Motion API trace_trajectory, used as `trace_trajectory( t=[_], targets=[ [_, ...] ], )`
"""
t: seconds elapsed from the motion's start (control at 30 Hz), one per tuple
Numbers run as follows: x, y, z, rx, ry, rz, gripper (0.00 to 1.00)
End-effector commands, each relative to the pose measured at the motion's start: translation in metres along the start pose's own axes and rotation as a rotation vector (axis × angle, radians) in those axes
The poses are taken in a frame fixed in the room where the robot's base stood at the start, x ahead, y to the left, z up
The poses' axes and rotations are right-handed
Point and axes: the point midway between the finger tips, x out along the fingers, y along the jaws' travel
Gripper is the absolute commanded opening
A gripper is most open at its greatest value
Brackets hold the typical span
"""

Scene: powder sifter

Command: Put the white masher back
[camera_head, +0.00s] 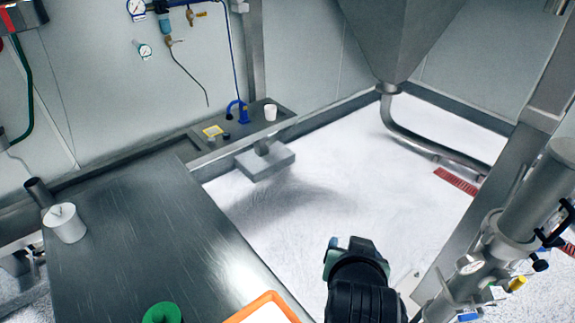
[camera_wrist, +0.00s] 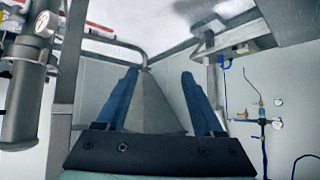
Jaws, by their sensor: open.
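A pale grey-white block with a short knob on top (camera_head: 265,162), which looks like the masher, rests on the white powder near the back left of the sifter bed (camera_head: 400,215). A white cylinder with a small peak on top (camera_head: 64,224) stands at the left edge of the steel table; I cannot tell for sure which of the two is the white masher. My gripper (camera_head: 346,243) is over the front of the powder bed, well apart from both. In the wrist view its two blue fingers (camera_wrist: 160,75) are spread and nothing is between them.
The steel table (camera_head: 130,220) is mostly bare; a green round object (camera_head: 162,313) and an orange-rimmed tray (camera_head: 268,308) are at its front. A small white cup (camera_head: 270,112) stands on the back ledge. A metal hopper (camera_head: 395,40) hangs above. Pipework (camera_head: 520,205) stands right.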

Motion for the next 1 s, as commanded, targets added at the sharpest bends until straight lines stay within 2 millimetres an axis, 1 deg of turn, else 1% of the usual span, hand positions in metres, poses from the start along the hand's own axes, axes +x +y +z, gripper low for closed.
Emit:
trace_trajectory(
  t=[0.03, 0.07, 0.1, 0.17, 0.2, 0.27, 0.3, 0.37, 0.4, 0.5, 0.6, 0.63, 0.73, 1.0],
  targets=[
    [-0.02, -0.017, -0.051, -0.028, 0.16, -0.035, 0.69],
    [-0.034, -0.026, -0.077, -0.04, 0.249, -0.053, 0.69],
    [-0.055, -0.038, -0.111, -0.054, 0.368, -0.079, 0.69],
    [-0.093, -0.055, -0.156, -0.07, 0.543, -0.116, 0.69],
    [-0.122, -0.066, -0.183, -0.078, 0.661, -0.142, 0.69],
    [-0.169, -0.08, -0.218, -0.083, 0.832, -0.181, 0.69],
    [-0.202, -0.088, -0.236, -0.082, 0.941, -0.205, 0.69],
    [-0.249, -0.097, -0.257, -0.077, 1.093, -0.237, 0.69],
    [-0.278, -0.1, -0.267, -0.071, 1.181, -0.255, 0.69],
    [-0.337, -0.104, -0.28, -0.052, 1.358, -0.292, 0.69],
    [-0.373, -0.103, -0.284, -0.037, 1.464, -0.311, 0.69],
    [-0.379, -0.103, -0.284, -0.033, 1.484, -0.313, 0.69],
    [-0.389, -0.102, -0.284, -0.029, 1.514, -0.318, 0.69],
    [-0.388, -0.102, -0.284, -0.029, 1.511, -0.317, 0.69]
  ],
)
